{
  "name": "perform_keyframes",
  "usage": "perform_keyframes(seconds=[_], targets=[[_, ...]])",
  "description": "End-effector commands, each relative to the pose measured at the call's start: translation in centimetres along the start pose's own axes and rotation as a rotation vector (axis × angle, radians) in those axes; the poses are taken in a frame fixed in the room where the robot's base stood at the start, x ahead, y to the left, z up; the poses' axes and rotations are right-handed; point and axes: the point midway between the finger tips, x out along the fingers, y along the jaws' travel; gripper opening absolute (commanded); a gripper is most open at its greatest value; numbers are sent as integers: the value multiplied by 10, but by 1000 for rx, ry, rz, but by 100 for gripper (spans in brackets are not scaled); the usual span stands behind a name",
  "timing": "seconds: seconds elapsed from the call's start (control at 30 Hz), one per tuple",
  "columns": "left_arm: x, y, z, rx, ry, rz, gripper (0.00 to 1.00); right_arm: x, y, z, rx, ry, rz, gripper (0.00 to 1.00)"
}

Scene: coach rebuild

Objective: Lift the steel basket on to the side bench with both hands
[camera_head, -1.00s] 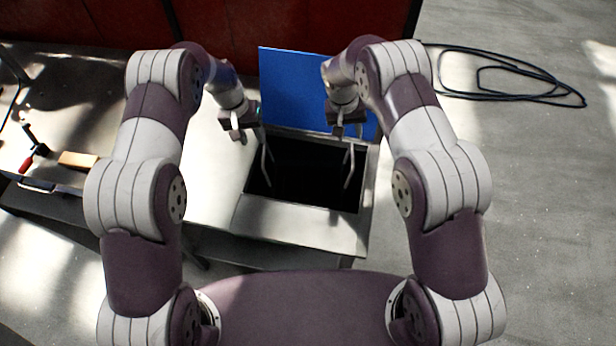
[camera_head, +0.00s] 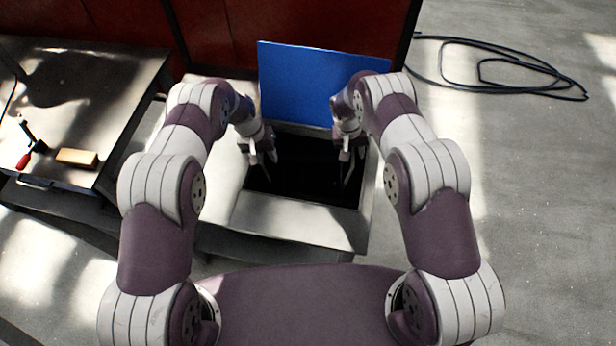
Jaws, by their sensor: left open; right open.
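A grey tank (camera_head: 300,217) with a dark opening stands in the middle, its blue lid (camera_head: 315,85) raised behind it. The steel basket's body cannot be made out in the black interior. Two thin pale upright pieces, perhaps its handles, show at the left and right inside the opening, partly hidden by my grippers. My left gripper (camera_head: 262,157) is open over the left side of the opening. My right gripper (camera_head: 347,158) is open over the right side. Whether either touches the upright pieces I cannot tell. A side bench (camera_head: 105,75) stands at the left.
On the bench lie a wooden block (camera_head: 77,158) and a red-handled tool (camera_head: 24,160) near its front; its back part is clear. A dark coiled hose (camera_head: 500,88) lies on the floor at the right. A red wall (camera_head: 220,30) closes off the back.

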Motion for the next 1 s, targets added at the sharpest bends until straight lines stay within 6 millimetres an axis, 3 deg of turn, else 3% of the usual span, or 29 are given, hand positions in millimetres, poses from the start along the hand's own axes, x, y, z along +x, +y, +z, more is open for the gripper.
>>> perform_keyframes(seconds=[0.27, 0.4, 0.77, 1.0], targets=[[1, 0, 0, 0, 0, 0, 40, 1, 0, 0, 0, 1, 0, 40], [1, 0, 0, 0, 0, 0, 0, 1, 0, 0, 0, 1, 0, 0], [-2, 1, -1, 0, 2, 0, 0, -2, 1, -1, 0, 2, 0, 0], [-32, 7, -1, 0, 2, 0, 0, -32, 6, -1, 0, 2, 0, 0]])
